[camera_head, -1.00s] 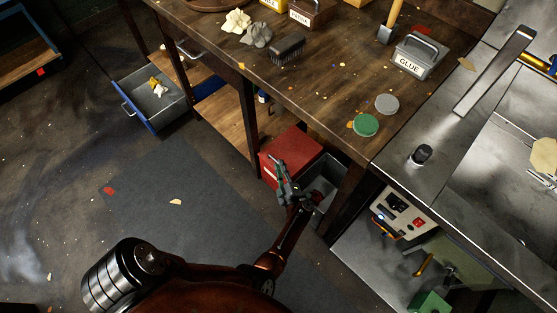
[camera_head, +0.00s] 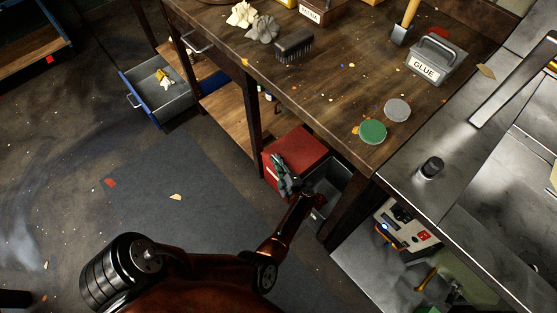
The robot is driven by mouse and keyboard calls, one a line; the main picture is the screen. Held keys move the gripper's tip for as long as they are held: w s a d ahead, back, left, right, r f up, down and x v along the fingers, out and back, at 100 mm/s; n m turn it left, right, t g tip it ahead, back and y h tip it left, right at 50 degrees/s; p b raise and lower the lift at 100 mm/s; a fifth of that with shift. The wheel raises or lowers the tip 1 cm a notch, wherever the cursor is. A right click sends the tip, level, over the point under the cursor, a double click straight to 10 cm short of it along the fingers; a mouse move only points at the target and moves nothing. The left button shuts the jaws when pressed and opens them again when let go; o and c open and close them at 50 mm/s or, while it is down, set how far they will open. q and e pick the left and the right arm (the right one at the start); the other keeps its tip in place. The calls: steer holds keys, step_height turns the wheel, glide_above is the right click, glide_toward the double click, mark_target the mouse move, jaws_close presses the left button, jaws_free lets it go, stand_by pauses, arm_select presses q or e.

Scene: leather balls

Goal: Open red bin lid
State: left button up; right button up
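The red bin (camera_head: 301,148) stands on the floor under the wooden workbench, and its red lid covers its top. My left gripper (camera_head: 281,168) is at the bin's near side, close to the lid's front edge. It overlaps the bin in the picture; I cannot tell whether it touches. The fingers are small and dark here, so I cannot tell whether they are open or shut. My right gripper is out of view.
A grey open bin (camera_head: 328,184) stands right of the red bin. The workbench (camera_head: 330,92) overhangs both, with a leg on each side. A grey drawer (camera_head: 163,97) stands pulled out at the left. The dark floor mat (camera_head: 180,215) is mostly clear.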

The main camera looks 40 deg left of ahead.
arm_select(q)
steer(key=shift+w, duration=0.1)
steer(key=shift+c, duration=0.7)
steer(key=shift+d, duration=0.1)
jaws_close()
